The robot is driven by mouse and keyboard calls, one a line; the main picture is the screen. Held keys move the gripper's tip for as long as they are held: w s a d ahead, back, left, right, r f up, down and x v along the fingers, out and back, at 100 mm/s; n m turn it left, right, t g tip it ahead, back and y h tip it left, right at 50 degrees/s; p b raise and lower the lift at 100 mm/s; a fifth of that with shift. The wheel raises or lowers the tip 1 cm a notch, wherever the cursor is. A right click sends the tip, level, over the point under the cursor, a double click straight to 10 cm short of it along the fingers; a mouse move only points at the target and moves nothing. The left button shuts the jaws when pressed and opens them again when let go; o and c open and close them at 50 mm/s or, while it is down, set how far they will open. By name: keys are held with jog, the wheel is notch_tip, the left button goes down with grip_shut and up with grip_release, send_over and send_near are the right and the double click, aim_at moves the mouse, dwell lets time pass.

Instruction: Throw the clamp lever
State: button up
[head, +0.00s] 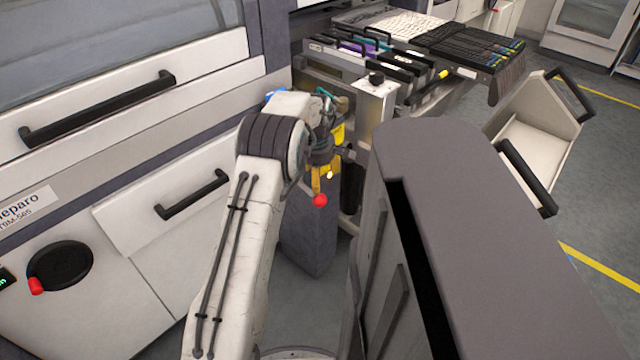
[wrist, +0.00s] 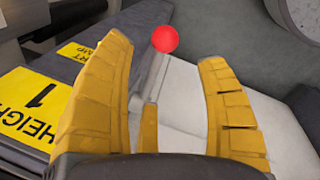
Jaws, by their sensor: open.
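The clamp lever ends in a round red knob (head: 320,201), low in front of the feeder trolley. The knob also shows in the wrist view (wrist: 164,39), at the top centre, with a thin grey shaft running down from it. My gripper (head: 317,186) has yellow fingers and points down close to the knob. In the wrist view my gripper (wrist: 165,56) is open, with the knob just past its fingertips and the shaft showing between the fingers. I cannot tell whether a finger touches the lever. The lever's lower end is hidden by my gripper.
A yellow label reading HEIGHT 1 (wrist: 35,105) lies left of the fingers. White cabinet drawers with black handles (head: 192,194) stand to the left. Feeder cassettes (head: 375,50) sit behind my gripper. A white bin (head: 535,135) is at the right, with open floor beyond it.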

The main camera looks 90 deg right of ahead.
jog(key=shift+v, duration=2.05)
jog(key=shift+o, duration=0.2)
